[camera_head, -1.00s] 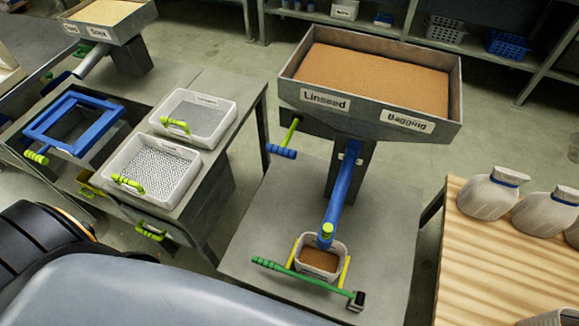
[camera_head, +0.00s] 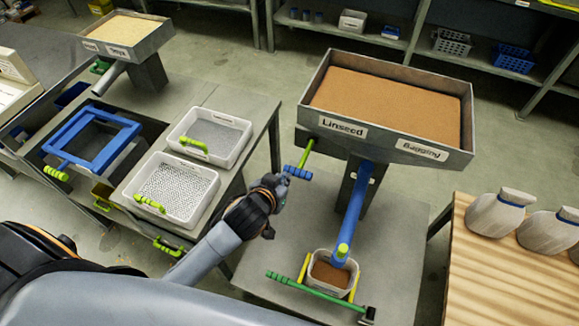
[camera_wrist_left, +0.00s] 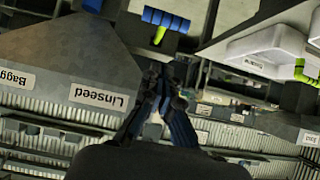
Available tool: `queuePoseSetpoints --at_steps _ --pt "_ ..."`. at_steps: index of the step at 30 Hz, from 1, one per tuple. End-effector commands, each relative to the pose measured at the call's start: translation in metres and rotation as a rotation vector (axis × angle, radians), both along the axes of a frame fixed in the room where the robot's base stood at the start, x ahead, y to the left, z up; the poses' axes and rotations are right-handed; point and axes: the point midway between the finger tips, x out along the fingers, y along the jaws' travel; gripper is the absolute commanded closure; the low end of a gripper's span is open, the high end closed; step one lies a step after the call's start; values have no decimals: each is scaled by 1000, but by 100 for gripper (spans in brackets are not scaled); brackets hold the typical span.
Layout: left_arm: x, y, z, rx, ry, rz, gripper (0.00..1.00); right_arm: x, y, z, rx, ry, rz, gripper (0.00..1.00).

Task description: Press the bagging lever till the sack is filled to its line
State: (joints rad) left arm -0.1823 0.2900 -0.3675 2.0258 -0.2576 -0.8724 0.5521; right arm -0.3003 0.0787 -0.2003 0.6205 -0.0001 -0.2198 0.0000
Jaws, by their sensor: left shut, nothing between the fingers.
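The hopper labelled Linseed and Bagging (camera_head: 330,128) holds brown seed. A lever with a lime stem and blue grip (camera_head: 298,172) sticks out from its left side. A blue spout (camera_head: 355,205) slopes down to a pale open sack or bin (camera_head: 348,291) with brown seed inside; its fill line cannot be made out. A green bar (camera_head: 315,290) lies in front of it. My left gripper (camera_head: 277,184) is shut and empty, close to the blue grip. In the left wrist view, the gripper (camera_wrist_left: 168,85) appears just below the blue grip (camera_wrist_left: 165,19), apart from it. My right gripper is not in view.
Two white sieve trays (camera_head: 178,190) (camera_head: 210,137) and a blue frame (camera_head: 92,138) sit on the left bench. Sacks with blue ties (camera_head: 497,214) stand on a wooden table (camera_head: 480,275) at right. The grey platform (camera_head: 400,225) right of the spout is clear.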

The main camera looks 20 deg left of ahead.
Motion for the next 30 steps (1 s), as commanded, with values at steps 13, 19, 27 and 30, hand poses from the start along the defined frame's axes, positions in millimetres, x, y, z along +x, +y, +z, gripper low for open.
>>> queuePoseSetpoints --at_steps 13,19,27,30 --pt "2 -1 8 -6 -13 3 100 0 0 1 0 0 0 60" --pt "19 -1 -2 -5 -12 3 100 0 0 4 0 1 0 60" --pt "64 -3 -32 -5 -12 3 100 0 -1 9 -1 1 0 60" --pt "80 -4 -42 -5 -13 3 100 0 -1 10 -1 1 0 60"
